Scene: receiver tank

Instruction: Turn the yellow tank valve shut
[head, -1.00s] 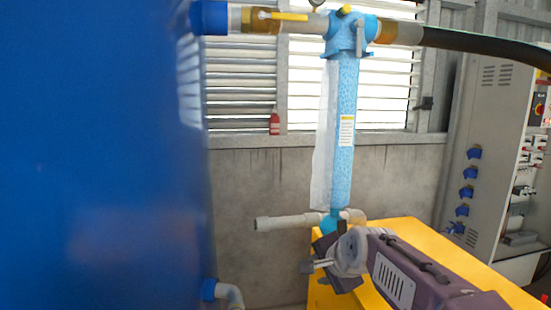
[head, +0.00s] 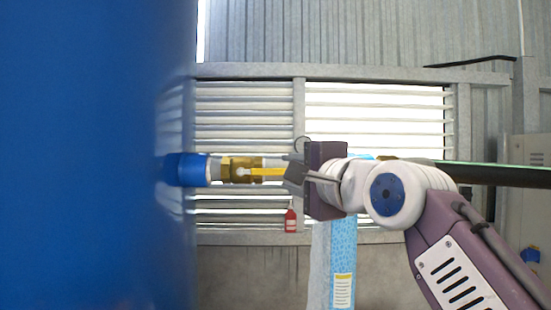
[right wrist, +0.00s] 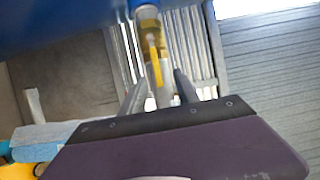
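The yellow valve handle (head: 268,172) lies along the pipe, pointing right from the brass valve body (head: 240,163), beside the blue tank (head: 85,160). My right gripper (head: 290,172) is at the handle's free end, coming from the right. In the right wrist view, the fingers of this gripper (right wrist: 159,82) stand apart, with the handle (right wrist: 155,55) seen in the gap between them and ahead. I cannot tell whether either finger touches it. My left gripper is not in view.
A light-blue filter column (head: 341,250) stands below my right wrist, partly hidden. A small red bottle (head: 290,222) is by the louvred window (head: 245,115). A grey cabinet (head: 525,200) stands at the right.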

